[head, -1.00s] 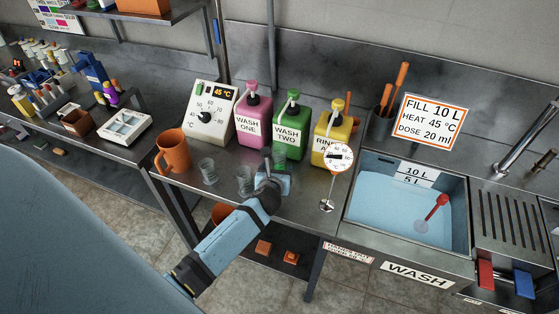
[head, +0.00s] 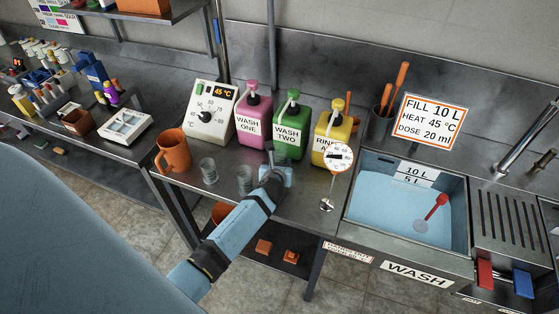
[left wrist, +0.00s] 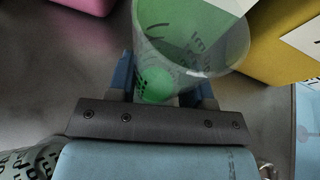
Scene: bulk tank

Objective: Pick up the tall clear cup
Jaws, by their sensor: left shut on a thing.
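My left gripper (head: 272,164) is over the steel bench in front of the green jug. In the left wrist view the two blue fingers (left wrist: 162,88) are shut on a tall clear cup (left wrist: 190,40) with dark markings on its side. The cup's wide rim faces up and right in that view. In the head view this cup is mostly hidden by the gripper. Two other clear cups stand on the bench to the left, one (head: 208,170) near the orange jug and one (head: 243,178) close beside my gripper. My right gripper is out of view.
Behind are the pink (head: 252,121), green (head: 291,133) and yellow (head: 328,137) pump jugs. An orange jug (head: 174,152) stands at the left end. A round dial thermometer (head: 337,158) and the wash basin (head: 405,240) are on the right.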

